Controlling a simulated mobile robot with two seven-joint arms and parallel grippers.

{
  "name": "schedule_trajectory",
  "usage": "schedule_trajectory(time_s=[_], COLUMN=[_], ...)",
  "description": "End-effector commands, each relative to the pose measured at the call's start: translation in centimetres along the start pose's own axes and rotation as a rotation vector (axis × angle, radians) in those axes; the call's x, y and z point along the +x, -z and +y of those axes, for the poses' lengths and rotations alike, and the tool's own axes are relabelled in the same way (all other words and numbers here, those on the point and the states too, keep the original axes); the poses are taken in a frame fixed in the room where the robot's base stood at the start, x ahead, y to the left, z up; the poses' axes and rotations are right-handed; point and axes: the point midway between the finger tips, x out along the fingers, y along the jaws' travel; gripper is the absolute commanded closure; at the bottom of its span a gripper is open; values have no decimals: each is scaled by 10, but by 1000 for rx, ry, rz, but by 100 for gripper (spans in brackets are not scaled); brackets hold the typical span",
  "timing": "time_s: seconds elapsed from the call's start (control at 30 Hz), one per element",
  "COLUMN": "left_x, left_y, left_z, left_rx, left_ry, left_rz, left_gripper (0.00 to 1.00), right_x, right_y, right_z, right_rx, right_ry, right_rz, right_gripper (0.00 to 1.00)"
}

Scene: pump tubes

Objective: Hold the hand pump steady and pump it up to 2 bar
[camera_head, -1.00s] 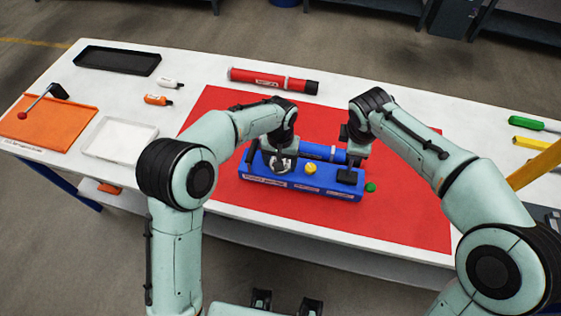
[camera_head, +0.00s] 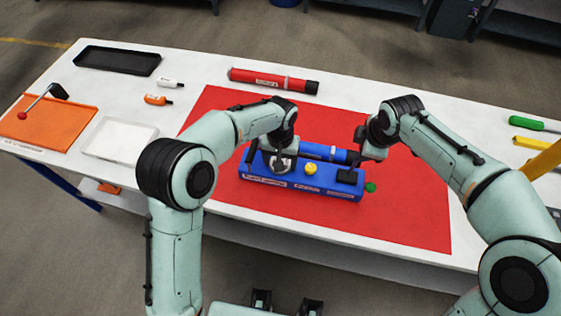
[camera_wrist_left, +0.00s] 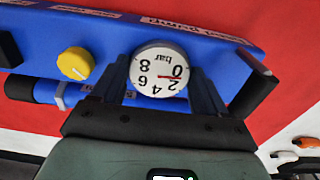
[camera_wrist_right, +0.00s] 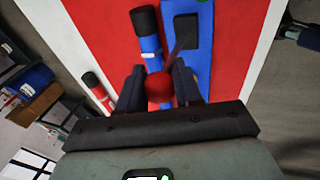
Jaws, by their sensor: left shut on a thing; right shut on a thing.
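The blue hand pump (camera_head: 318,187) lies on the red mat, with a blue cylinder (camera_head: 325,152) along its far side. My left gripper (camera_head: 284,162) is shut around the round white pressure gauge; in the left wrist view the gauge (camera_wrist_left: 158,71) sits between its fingers (camera_wrist_left: 160,85). The gauge appears upside down, its red needle between 0 and 2, close to 0. My right gripper (camera_head: 361,136) is at the pump's right end. In the right wrist view its fingers (camera_wrist_right: 159,92) are shut on the red ball knob (camera_wrist_right: 159,86) of the pump's lever (camera_wrist_right: 178,50).
A yellow knob (camera_head: 310,169) and a green knob (camera_head: 371,187) are on the pump. A red cylinder (camera_head: 262,79) lies behind. Black tray (camera_head: 118,60), white tray (camera_head: 118,139), orange board (camera_head: 45,122) and small bottles are at left; green (camera_head: 526,123) and yellow tools are at right.

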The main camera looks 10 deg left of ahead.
Motion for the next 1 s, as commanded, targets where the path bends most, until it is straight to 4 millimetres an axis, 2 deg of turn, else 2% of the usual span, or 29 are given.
schedule_trajectory(time_s=[0.03,0.2,0.67,1.0], left_x=[-1,-1,0,0], left_y=[0,0,0,0], left_z=[-1,-1,-1,-1], left_rx=[2,1,-1,-2], left_ry=[1,1,2,2], left_rz=[2,2,1,1], left_gripper=[96,96,96,96], right_x=[6,6,6,9], right_y=[-9,-17,-20,-35], right_z=[-4,-5,-5,-6], right_rx=[12,33,38,76], right_ry=[17,18,16,17], right_rz=[5,72,107,223], right_gripper=[95,95,95,95])
